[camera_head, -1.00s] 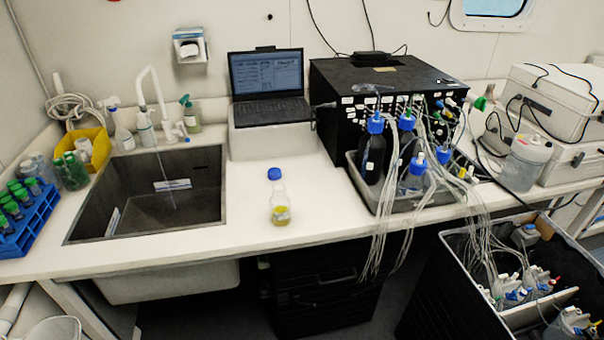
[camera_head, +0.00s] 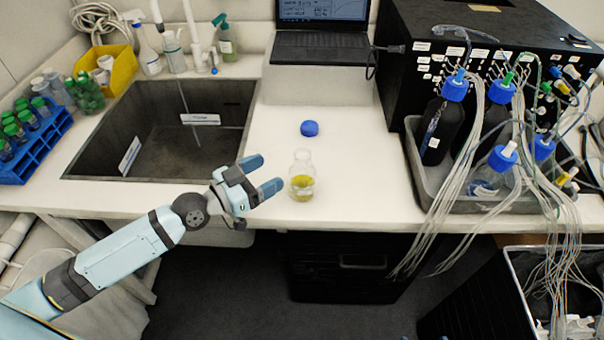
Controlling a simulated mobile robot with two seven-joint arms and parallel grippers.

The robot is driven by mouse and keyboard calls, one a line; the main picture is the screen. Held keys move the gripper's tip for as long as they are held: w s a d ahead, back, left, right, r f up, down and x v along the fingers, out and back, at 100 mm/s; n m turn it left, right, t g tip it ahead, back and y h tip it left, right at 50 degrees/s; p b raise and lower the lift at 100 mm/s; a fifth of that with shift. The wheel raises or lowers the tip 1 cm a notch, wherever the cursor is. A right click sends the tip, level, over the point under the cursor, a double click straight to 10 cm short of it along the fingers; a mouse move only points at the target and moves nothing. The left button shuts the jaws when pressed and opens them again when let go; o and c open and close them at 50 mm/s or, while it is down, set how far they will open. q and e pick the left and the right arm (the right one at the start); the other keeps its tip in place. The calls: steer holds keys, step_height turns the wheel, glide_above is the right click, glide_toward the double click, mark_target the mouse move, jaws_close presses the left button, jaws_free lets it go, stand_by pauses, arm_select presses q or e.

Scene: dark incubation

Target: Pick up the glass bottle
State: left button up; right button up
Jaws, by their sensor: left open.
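The glass bottle (camera_head: 302,184) is small and clear with yellow liquid in its bottom. It stands upright and uncapped near the counter's front edge. A blue cap (camera_head: 310,128) lies apart from it on the counter, farther back. My left gripper (camera_head: 264,175) is open and empty, just left of the bottle, with its fingers pointing toward it. The fingers appear apart from the glass. My right gripper is out of view.
A sink (camera_head: 165,160) is at the left. A laptop (camera_head: 320,40) stands behind. A grey tray (camera_head: 415,160) with blue-capped bottles and hanging tubes is at the right. The white counter (camera_head: 365,165) around the bottle is clear.

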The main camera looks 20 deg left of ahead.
mark_target(309, 153)
arm_select(q)
steer(key=p+x, duration=0.1)
steer(key=x, duration=0.6)
steer(key=shift+r, duration=0.1)
steer(key=p+x, duration=0.1)
steer(key=x, duration=0.2)
steer(key=shift+w+d, duration=0.15)
steer(key=shift+d, duration=0.15)
steer(key=shift+w+d+f, duration=0.2)
steer(key=shift+w+d, duration=0.1)
steer(key=shift+w, duration=0.05)
steer(key=shift+s, duration=0.1)
jaws_close()
